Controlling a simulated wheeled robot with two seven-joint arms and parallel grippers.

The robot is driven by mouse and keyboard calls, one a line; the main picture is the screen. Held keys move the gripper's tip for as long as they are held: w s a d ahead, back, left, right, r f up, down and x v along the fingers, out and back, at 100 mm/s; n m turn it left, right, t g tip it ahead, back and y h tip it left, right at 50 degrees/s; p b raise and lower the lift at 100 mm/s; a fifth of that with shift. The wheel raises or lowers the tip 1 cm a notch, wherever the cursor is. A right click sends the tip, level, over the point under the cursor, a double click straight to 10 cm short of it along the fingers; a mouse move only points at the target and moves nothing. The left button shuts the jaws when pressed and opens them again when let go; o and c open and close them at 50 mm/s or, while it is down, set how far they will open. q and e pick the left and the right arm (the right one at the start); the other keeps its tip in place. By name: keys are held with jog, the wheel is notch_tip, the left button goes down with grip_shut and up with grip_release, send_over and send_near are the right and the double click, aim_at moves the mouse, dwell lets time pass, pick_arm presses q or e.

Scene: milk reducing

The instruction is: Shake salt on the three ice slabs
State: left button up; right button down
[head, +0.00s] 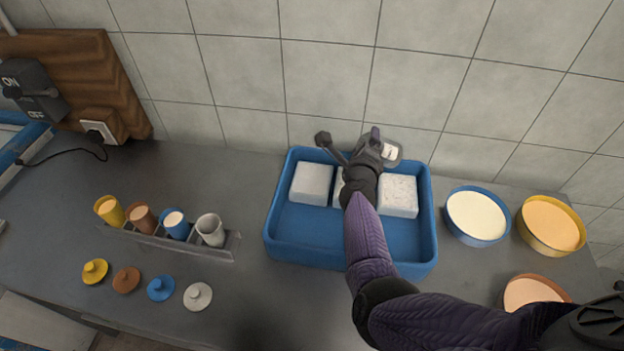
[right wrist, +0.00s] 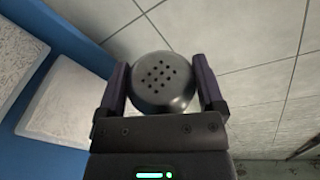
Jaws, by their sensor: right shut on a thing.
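Three white ice slabs stand in a row at the back of a blue tray (head: 350,246). The left slab (head: 311,183) looks plain. The middle slab (head: 338,188) is mostly hidden behind my right arm. The right slab (head: 398,195) has a speckled top. My right gripper (head: 378,148) is above the tray's back edge, shut on a grey salt shaker (head: 392,149) with a pale label. In the right wrist view the shaker's perforated cap (right wrist: 162,80) sits between both fingers; two slabs show at left, the nearer one (right wrist: 75,98) speckled. My left gripper is out of view.
A rack (head: 180,244) with several coloured cups stands left, with loose lids in front. A blue bowl (head: 476,216), a yellow bowl (head: 550,226) and an orange bowl (head: 533,292) stand right. A tiled wall is close behind the tray.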

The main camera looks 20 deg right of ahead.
jog(key=shift+r+m+y+p, duration=0.25)
jog(key=shift+m+y+p, duration=0.2)
jog(key=shift+m+p, duration=0.4)
jog(key=shift+r+m+y+p, duration=0.2)
jog(key=shift+m+y+p, duration=0.25)
jog(key=shift+m+p, duration=0.35)
jog(key=shift+m+g+y, duration=0.3)
jog(key=shift+m, duration=0.15)
jog(key=shift+r+m+y+p, duration=0.15)
jog(key=shift+m+y+p, duration=0.15)
jog(key=shift+m+p, duration=0.3)
jog(key=shift+r+m+y+p, duration=0.3)
jog(key=shift+m+y+p, duration=0.3)
jog(key=shift+m+p, duration=0.5)
jog(key=shift+r+m+y+p, duration=0.1)
jog(key=shift+m+y+p, duration=0.45)
jog(key=shift+m, duration=0.15)
